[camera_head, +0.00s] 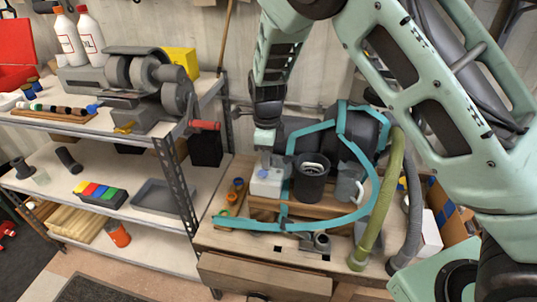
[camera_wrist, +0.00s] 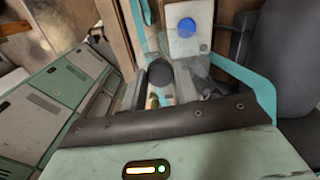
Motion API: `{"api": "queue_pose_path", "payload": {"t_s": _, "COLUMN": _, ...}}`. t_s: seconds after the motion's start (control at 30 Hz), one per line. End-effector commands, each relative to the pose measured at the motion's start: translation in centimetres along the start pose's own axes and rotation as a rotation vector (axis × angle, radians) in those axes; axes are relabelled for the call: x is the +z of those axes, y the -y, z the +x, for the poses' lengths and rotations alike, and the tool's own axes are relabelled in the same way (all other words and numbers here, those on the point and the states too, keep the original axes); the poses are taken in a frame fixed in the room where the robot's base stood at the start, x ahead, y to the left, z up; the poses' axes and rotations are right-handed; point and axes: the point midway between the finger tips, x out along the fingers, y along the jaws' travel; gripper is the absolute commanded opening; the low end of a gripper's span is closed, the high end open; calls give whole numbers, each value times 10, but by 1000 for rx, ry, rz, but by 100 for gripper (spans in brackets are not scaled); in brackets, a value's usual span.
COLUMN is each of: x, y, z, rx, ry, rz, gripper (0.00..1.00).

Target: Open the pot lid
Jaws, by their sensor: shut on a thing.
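My gripper (camera_head: 265,150) points down over the wooden workbench, just above a white box (camera_head: 266,182). A black pot-like cylinder (camera_head: 312,190) with a pale ring inside its top stands right of the box. A grey metal pitcher (camera_head: 347,190) stands further right. In the wrist view, my gripper (camera_wrist: 168,88) is closed around a small dark rounded piece (camera_wrist: 160,71). I cannot tell whether this piece belongs to the pot lid. The white box with a blue round spot also shows in the wrist view (camera_wrist: 184,45). No separate lid can be made out clearly.
A teal band (camera_head: 290,226) loops around the bench items. A large dark machine body (camera_head: 355,128) stands behind the pot. A green hose (camera_head: 379,222) hangs at right. A metal shelf (camera_head: 170,160) stands left of the bench. Small orange-topped bottles (camera_head: 236,187) are beside the box.

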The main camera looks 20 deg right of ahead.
Motion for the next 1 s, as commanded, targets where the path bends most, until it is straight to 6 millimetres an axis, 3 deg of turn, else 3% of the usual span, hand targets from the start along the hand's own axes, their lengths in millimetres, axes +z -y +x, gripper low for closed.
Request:
{"api": "queue_pose_path", "payload": {"t_s": 0.37, "x": 1, "y": 2, "z": -1, "rx": -3, "ry": 2, "rz": 3, "gripper": 0}}
{"api": "queue_pose_path", "payload": {"t_s": 0.4, "x": 0, "y": 2, "z": -1, "rx": -3, "ry": 2, "rz": 3, "gripper": 38}}
{"api": "queue_pose_path", "payload": {"t_s": 0.47, "x": 0, "y": 1, "z": -1, "rx": -3, "ry": 2, "rz": 3, "gripper": 52}}
{"api": "queue_pose_path", "payload": {"t_s": 0.8, "x": 1, "y": 1, "z": -3, "rx": -2, "ry": 1, "rz": 3, "gripper": 52}}
{"api": "queue_pose_path", "payload": {"t_s": 1.0, "x": 1, "y": 1, "z": -29, "rx": -5, "ry": 5, "rz": 2, "gripper": 52}}
